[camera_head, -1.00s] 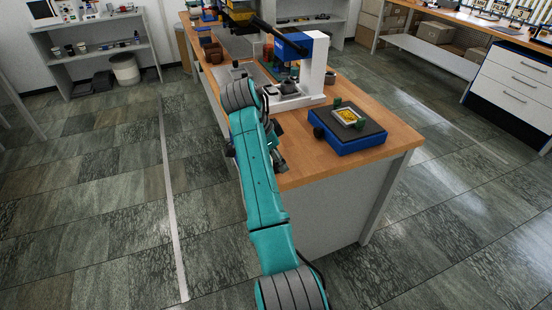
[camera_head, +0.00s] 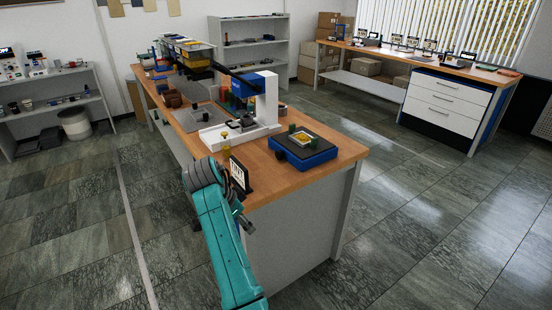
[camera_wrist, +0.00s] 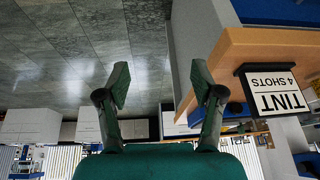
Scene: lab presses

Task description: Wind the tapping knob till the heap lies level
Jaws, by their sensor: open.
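A blue tapping device (camera_head: 305,155) with a dark top sits on the near right end of the wooden bench. A yellow heap (camera_head: 304,138) lies in a pale frame on it, between green blocks. Whether the heap is level is too small to tell. A dark round knob (camera_head: 280,154) is on the device's left side. My gripper (camera_head: 246,223) is off the bench's front left side, below the top and apart from the knob. In the wrist view my gripper (camera_wrist: 160,82) has its two fingers wide apart with nothing between them.
A card reading "TINT 4 SHOTS" (camera_wrist: 272,91) stands at the bench edge close to my gripper; the head view also shows it (camera_head: 240,177). A white press with a blue head (camera_head: 262,100) stands behind. The bench top (camera_head: 335,170) right of the device is bare.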

